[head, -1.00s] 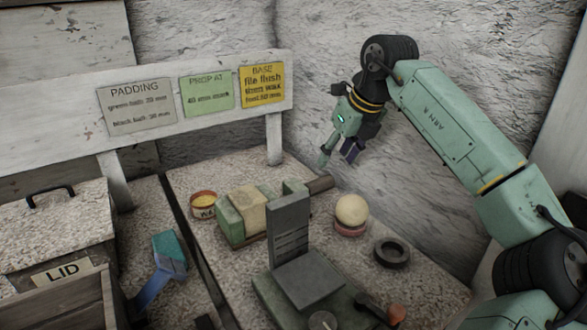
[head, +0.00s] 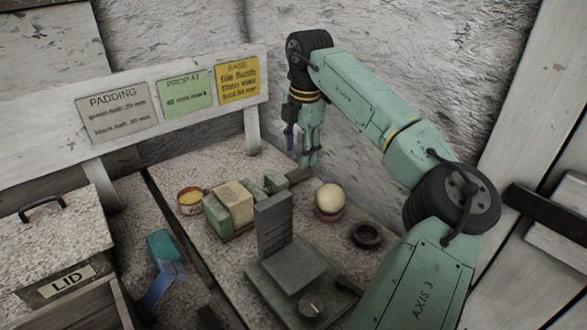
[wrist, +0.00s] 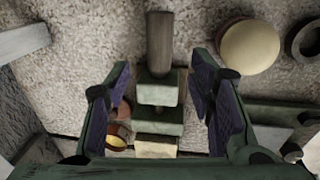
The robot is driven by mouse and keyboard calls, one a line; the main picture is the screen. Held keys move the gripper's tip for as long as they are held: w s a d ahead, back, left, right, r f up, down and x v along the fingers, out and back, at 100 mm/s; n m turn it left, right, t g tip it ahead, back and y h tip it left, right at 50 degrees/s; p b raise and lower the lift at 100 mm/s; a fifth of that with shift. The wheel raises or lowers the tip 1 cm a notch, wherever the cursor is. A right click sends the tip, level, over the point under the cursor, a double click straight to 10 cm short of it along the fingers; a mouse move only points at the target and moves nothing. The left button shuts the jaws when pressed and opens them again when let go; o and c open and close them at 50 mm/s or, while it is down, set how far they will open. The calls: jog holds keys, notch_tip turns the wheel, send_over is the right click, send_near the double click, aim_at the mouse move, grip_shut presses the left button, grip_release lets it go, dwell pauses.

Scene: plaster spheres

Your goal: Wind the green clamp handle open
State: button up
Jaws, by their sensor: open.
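The green clamp (head: 274,183) stands on the speckled bench with a pale block (head: 234,196) between its jaws. Its handle (head: 298,175), a dark brown-grey bar, sticks out at the far right end. In the wrist view the handle (wrist: 160,42) points to the top of the picture, above the green clamp parts (wrist: 158,90). My gripper (head: 299,152) points down just above the handle end of the clamp. In the wrist view my gripper (wrist: 160,78) is open, with purple pads either side of the clamp's line and nothing held.
A cream ball (head: 330,197) on a pink base and a dark ring (head: 367,234) lie right of the clamp. A grey upright stand (head: 273,226) is in front. A wax tin (head: 190,198) stands left. The sign board (head: 180,95) and rough wall are behind.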

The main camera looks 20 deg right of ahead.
aim_at(296, 172)
jog(key=f, duration=0.2)
jog(key=f+p, duration=0.1)
jog(key=f, duration=0.4)
jog(key=shift+w+a+f+p, duration=0.15)
jog(key=shift+w+f+p, duration=0.05)
jog(key=shift+w+p, duration=0.2)
jog(key=shift+c, duration=0.4)
jog(key=c, duration=1.1)
